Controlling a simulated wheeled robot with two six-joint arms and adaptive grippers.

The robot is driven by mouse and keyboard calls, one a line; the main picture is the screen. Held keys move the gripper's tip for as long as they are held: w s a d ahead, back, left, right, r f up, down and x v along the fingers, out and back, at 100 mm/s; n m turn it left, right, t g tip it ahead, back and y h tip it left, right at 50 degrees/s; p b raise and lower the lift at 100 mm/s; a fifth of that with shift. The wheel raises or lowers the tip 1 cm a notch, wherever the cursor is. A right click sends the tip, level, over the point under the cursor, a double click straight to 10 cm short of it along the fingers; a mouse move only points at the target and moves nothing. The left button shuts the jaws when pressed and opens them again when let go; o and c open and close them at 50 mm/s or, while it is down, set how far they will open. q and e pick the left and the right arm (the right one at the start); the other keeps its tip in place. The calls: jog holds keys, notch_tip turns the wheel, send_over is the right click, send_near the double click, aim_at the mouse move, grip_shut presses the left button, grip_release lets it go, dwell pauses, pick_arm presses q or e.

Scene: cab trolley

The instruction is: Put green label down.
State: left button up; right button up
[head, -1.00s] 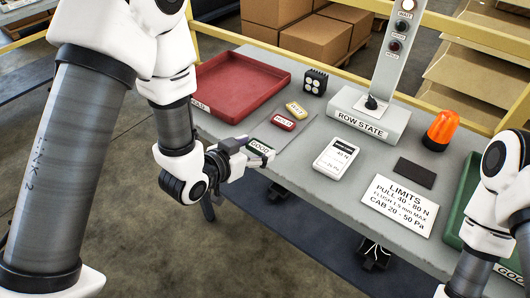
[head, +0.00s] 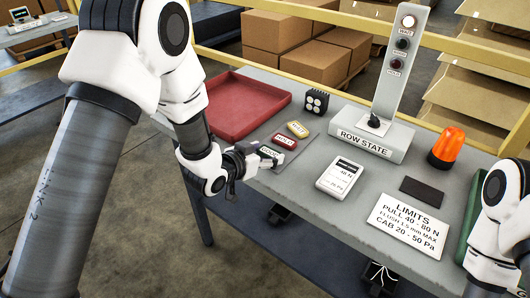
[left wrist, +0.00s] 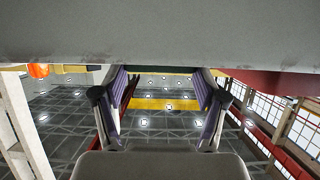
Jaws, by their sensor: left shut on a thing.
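The green label (head: 269,152), with a white face, is at the tip of my left gripper (head: 262,157), which is shut on it. The gripper comes in from the left, at the near left part of the grey table. The label is beside the red label (head: 285,142) and over the near end of the dark mat (head: 296,151). I cannot tell whether it touches the mat. The yellow label (head: 298,129) lies beyond the red one. In the left wrist view both fingers (left wrist: 163,105) show, with a thin dark strip between their tips. My right gripper is out of view.
A red tray (head: 236,129) stands at the table's far left. A black lamp block (head: 316,101), the ROW STATE post (head: 372,141), a white meter (head: 342,178), an orange beacon (head: 447,147) and a limits card (head: 409,224) stand or lie around. A green tray (head: 468,212) is at right.

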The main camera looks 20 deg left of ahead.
pick_arm(q)
jog(key=o, duration=0.5)
jog(key=shift+s+f, duration=0.1)
jog(key=shift+c, duration=0.2)
jog(key=o, duration=0.4)
